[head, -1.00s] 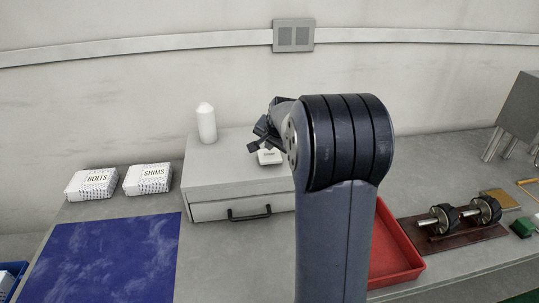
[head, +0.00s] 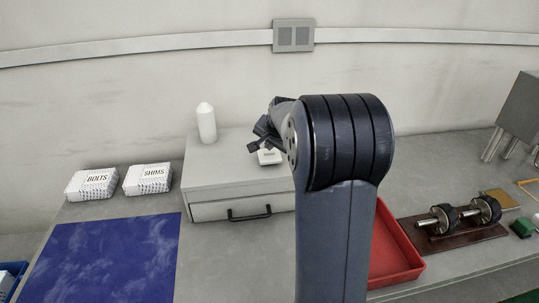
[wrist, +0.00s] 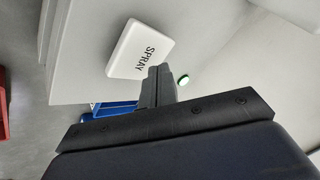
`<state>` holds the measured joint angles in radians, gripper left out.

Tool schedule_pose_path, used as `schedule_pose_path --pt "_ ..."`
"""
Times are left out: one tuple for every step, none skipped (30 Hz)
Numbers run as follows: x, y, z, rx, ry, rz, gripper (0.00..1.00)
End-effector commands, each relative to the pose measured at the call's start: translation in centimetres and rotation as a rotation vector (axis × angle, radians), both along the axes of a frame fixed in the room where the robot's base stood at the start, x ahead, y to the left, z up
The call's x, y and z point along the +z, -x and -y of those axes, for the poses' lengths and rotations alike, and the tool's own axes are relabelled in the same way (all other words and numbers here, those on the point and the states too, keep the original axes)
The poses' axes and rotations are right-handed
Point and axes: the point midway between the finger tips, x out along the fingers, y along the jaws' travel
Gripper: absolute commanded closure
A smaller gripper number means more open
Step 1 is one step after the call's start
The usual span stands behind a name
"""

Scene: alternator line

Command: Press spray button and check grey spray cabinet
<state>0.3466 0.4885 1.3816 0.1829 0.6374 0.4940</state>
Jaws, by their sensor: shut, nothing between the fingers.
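The grey spray cabinet (head: 205,168) stands against the wall in the head view, with a closed front drawer (head: 210,212) and a dark handle (head: 249,214). A small white box (head: 269,157) sits on its top; in the wrist view it reads SPRAY (wrist: 138,48). My gripper (head: 253,147) is shut and empty, just above the cabinet top by the white box. My arm hides the cabinet's right end in the head view.
A white bottle (head: 206,122) stands at the cabinet's back left. Boxes marked BOLTS (head: 91,184) and SHIMS (head: 148,179) lie left, behind a blue mat (head: 105,260). A red tray (head: 400,262) and a board with rotors (head: 465,233) lie right.

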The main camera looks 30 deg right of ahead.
Motion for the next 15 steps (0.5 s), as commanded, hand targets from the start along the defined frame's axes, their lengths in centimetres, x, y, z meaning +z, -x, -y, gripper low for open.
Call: schedule_pose_path --pt "0.0 0.0 0.0 0.0 0.0 0.0 1.0" --pt "-0.01 0.0 0.01 0.0 0.0 0.0 1.0" --pt "-0.05 0.0 0.0 0.0 0.0 0.0 1.0" --pt "-0.11 0.0 0.0 0.0 0.0 0.0 1.0" --pt "-0.2 0.0 0.0 0.0 0.0 0.0 1.0" --pt "-0.34 0.01 0.0 0.0 0.0 0.0 1.0" --pt "-0.47 0.01 0.01 0.0 0.0 0.0 1.0" --pt "-0.6 0.01 0.0 0.0 0.0 0.0 1.0" --pt "-0.75 0.0 0.0 0.0 0.0 0.0 1.0" --pt "-0.85 0.01 0.01 0.0 0.0 0.0 1.0" --pt "-0.89 0.0 0.01 0.0 0.0 0.0 1.0" --pt "-0.92 0.0 0.01 0.0 0.0 0.0 1.0" --pt "-0.9 0.0 0.01 0.0 0.0 0.0 1.0" --pt "-0.87 0.01 0.01 0.0 0.0 0.0 1.0" --pt "-0.84 0.0 0.0 0.0 0.0 0.0 1.0"
